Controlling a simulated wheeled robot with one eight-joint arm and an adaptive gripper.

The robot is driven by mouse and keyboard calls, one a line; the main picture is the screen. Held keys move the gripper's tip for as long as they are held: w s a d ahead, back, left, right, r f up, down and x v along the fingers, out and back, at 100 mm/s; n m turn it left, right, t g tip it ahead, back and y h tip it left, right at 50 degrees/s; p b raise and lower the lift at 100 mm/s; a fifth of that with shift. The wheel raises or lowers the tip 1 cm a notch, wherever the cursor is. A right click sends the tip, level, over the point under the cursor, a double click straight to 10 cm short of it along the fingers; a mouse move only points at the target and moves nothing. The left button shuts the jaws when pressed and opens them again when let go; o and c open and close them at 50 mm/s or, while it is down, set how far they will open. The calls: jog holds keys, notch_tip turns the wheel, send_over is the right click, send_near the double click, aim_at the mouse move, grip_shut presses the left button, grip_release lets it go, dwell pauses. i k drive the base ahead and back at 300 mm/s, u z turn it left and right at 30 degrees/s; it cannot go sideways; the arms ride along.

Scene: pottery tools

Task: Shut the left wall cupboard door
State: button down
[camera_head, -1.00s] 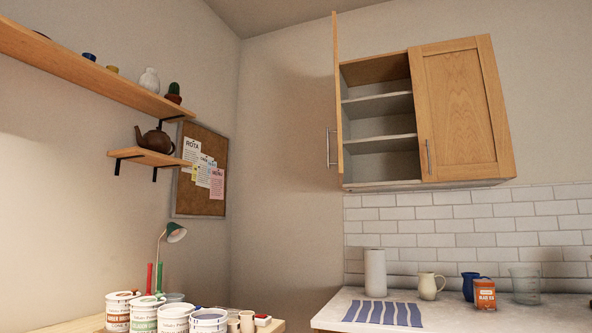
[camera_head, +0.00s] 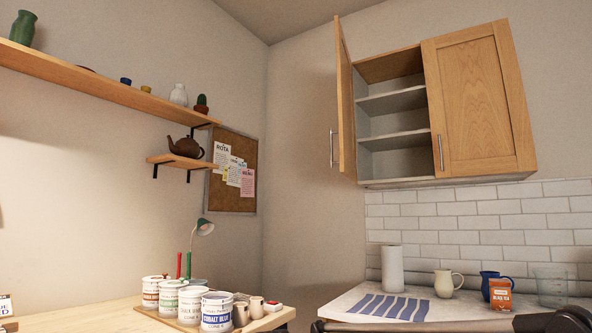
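The wall cupboard (camera_head: 397,182) hangs on the back wall above the white tiles. Its left door (camera_head: 346,105) stands wide open, swung out from the left side, and shows as a narrow wooden panel. A metal bar handle (camera_head: 332,149) is on that door. The cupboard's right door (camera_head: 480,100) is shut. Empty grey shelves (camera_head: 395,101) show through the open left half. Part of my arm, grey with a black section, crosses the bottom right edge. No gripper fingers show, so my gripper is not in view.
A counter (camera_head: 335,310) below holds a white cylinder (camera_head: 392,268), a striped cloth (camera_head: 385,306), a cream jug (camera_head: 447,283), a blue mug and an orange packet (camera_head: 500,294). A wooden table with several glaze tubs (camera_head: 216,312) stands left. Air before the cupboard looks clear.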

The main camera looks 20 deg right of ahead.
aim_at(347, 162)
jog(key=u, duration=0.8)
jog(key=k, duration=0.65)
jog(key=z, duration=1.35)
jog(key=i, duration=0.5)
